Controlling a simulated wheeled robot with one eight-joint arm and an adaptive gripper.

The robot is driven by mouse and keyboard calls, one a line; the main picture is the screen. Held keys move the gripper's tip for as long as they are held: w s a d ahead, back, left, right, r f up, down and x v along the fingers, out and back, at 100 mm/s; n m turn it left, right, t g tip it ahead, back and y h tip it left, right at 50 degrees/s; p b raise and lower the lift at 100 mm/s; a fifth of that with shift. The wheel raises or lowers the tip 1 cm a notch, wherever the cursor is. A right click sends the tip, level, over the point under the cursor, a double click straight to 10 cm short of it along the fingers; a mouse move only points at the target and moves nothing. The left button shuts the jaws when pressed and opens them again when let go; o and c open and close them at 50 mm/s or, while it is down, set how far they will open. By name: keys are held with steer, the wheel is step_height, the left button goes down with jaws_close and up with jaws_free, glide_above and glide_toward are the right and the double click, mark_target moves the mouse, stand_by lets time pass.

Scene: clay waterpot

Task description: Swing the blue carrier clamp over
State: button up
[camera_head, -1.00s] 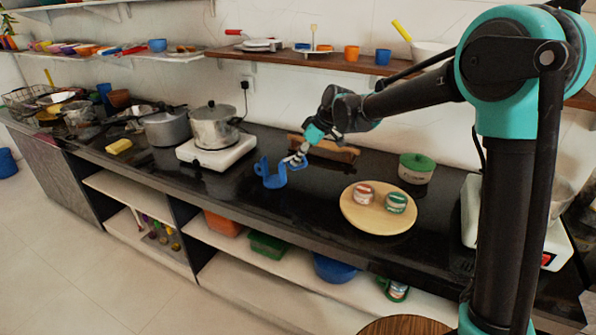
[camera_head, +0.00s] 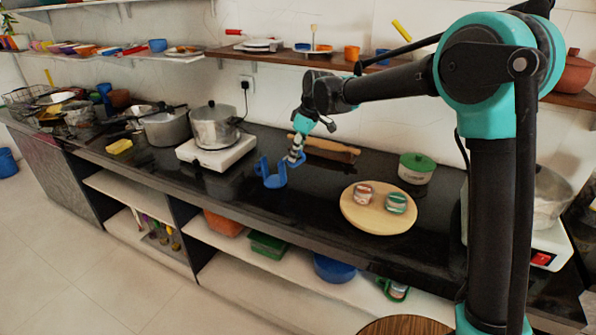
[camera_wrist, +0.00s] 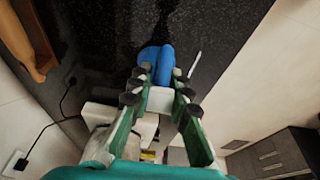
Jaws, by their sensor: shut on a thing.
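The blue carrier clamp (camera_head: 270,179) is a U-shaped blue piece over the black counter, to the right of the stove. I cannot tell whether it touches the counter. My gripper (camera_head: 296,156) is shut on its right-hand end, with the wrist above and to the right. In the wrist view the blue clamp (camera_wrist: 158,58) shows just beyond the tips of my gripper (camera_wrist: 158,82). The fingers hide part of the held end.
A steel pot (camera_head: 214,127) stands on a white stove (camera_head: 190,153) at left. A rolling pin (camera_head: 325,148) lies behind my gripper. A round wooden board (camera_head: 365,218) holds two small cans at right, near a green-lidded pot (camera_head: 416,169). A brown clay pot (camera_head: 573,75) stands on the upper shelf.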

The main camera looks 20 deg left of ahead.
steer(key=shift+a+r+h, duration=0.1)
steer(key=shift+r+h, duration=0.05)
steer(key=shift+h, duration=0.15)
steer(key=shift+a+r+h, duration=0.3)
steer(key=shift+a+h, duration=0.05)
steer(key=shift+h, duration=0.35)
steer(key=shift+a, duration=0.1)
steer(key=shift+a+r+h, duration=0.3)
steer(key=shift+a+h, duration=0.05)
steer(key=shift+h, duration=0.35)
steer(key=shift+a+r+h, duration=0.15)
steer(key=shift+a+h, duration=0.25)
steer(key=shift+w+a+r+h, duration=0.1)
steer(key=shift+h, duration=0.2)
